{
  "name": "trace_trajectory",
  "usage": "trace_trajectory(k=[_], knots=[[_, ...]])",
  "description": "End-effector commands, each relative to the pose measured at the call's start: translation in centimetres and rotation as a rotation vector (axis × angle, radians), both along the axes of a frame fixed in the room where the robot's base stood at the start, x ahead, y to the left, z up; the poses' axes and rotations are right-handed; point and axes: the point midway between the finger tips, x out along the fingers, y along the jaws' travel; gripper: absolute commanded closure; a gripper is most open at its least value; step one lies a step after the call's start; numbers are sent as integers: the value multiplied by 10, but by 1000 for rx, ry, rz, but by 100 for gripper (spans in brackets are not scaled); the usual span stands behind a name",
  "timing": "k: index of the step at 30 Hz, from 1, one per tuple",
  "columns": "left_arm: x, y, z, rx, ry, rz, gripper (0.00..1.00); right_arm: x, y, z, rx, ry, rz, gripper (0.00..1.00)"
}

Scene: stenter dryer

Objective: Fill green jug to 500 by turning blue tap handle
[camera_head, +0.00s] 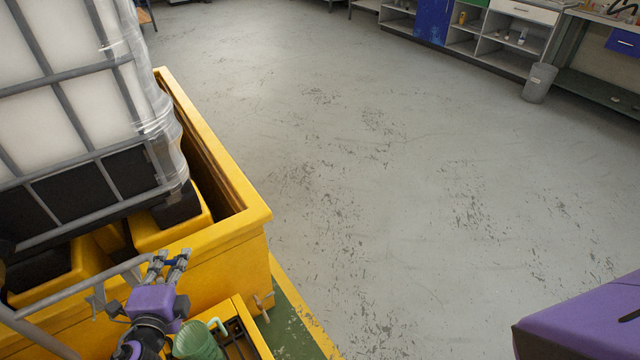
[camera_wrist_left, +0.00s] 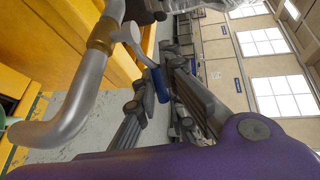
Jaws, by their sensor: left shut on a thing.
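My left gripper (camera_head: 170,264) is at the lower left of the head view, at the end of a grey pipe. In the left wrist view its fingers (camera_wrist_left: 160,95) are closed around the blue tap handle (camera_wrist_left: 159,84). The handle joins a pale lever beside a brass fitting (camera_wrist_left: 102,36) on the grey pipe (camera_wrist_left: 80,100), which bends at its lower end. The green jug (camera_head: 198,343) stands below my left gripper at the bottom edge of the head view, partly cut off. Its markings and fill level cannot be read, and no water stream shows. My right gripper is out of view.
A white caged tank (camera_head: 70,100) stands in a yellow bund (camera_head: 235,225) at the left. A yellow tray with a dark grate (camera_head: 243,335) is around the jug. Open grey floor (camera_head: 400,180) lies to the right. Shelves (camera_head: 490,45) and a grey bin (camera_head: 539,82) are far off.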

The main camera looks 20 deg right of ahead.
Motion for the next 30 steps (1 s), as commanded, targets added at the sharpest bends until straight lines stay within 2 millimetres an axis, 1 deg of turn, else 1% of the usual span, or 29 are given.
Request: trace_trajectory(k=[1, 9, 20, 21, 24, 25, 30], knots=[[-5, 3, -7, 4, 12, -14, 100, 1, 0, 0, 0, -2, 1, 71], [-8, 6, -8, 2, 13, -66, 100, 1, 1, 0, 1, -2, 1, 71], [-9, 6, -9, 3, 15, -69, 100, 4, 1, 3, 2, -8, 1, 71], [-9, 6, -9, 3, 15, -69, 89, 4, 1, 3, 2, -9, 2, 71], [-9, 6, -9, 2, 14, -69, 76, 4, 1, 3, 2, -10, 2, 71], [-9, 6, -9, 2, 14, -69, 73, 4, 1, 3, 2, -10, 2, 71], [-7, 6, -5, 2, 8, -69, 73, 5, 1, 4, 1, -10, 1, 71]])
